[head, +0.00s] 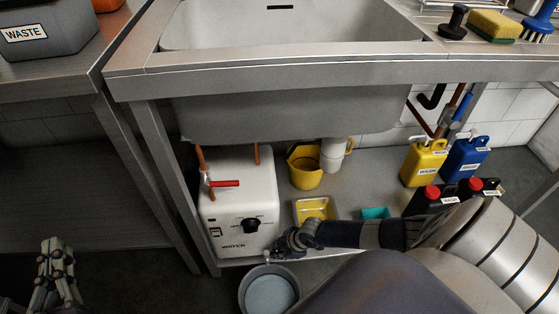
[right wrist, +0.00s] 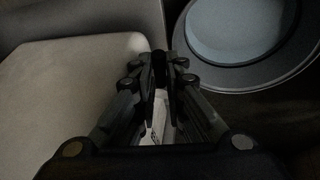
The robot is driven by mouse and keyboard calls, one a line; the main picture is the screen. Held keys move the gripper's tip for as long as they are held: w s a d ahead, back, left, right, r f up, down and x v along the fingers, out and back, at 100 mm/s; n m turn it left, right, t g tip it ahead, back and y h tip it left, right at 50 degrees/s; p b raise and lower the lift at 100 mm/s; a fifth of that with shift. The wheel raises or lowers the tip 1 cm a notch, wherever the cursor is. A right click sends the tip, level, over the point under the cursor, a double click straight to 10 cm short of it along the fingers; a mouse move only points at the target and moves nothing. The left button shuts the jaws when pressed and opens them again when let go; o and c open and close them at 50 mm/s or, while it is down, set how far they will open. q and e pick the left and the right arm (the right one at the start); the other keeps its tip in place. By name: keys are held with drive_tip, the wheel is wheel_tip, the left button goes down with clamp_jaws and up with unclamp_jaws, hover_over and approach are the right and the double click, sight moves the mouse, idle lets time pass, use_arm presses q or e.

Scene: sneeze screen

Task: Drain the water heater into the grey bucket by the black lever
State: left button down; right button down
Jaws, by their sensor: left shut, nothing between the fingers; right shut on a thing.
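The white water heater (head: 225,205) stands on the shelf under the sink. Its front carries a round black knob (head: 250,225), and a red lever (head: 223,183) sits on its copper pipe. My right gripper (head: 281,246) is at the heater's lower right front corner. It is shut on a small dark piece, apparently the black lever (right wrist: 159,57), mostly hidden by the fingers. The grey bucket (head: 243,290) stands on the floor below, with a pale blue-grey surface inside, and shows at upper right in the right wrist view (right wrist: 302,66). My left gripper (head: 57,248) is shut and empty at lower left.
A yellow jug (head: 305,168), yellow tray (head: 300,207) and teal box (head: 376,213) are on the shelf. Yellow (head: 422,165) and blue (head: 465,160) bottles stand at right. The sink's front edge (head: 300,64) overhangs. A table leg (head: 172,190) stands left of the heater.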

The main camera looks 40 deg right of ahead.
drive_tip(key=c, duration=1.7)
unclamp_jaws()
drive_tip(key=shift+o, duration=0.2)
drive_tip(key=shift+r, duration=0.1)
drive_tip(key=v, duration=0.7)
drive_tip(key=shift+s+r, duration=0.25)
drive_tip(key=shift+r, duration=0.05)
drive_tip(key=shift+d, duration=0.1)
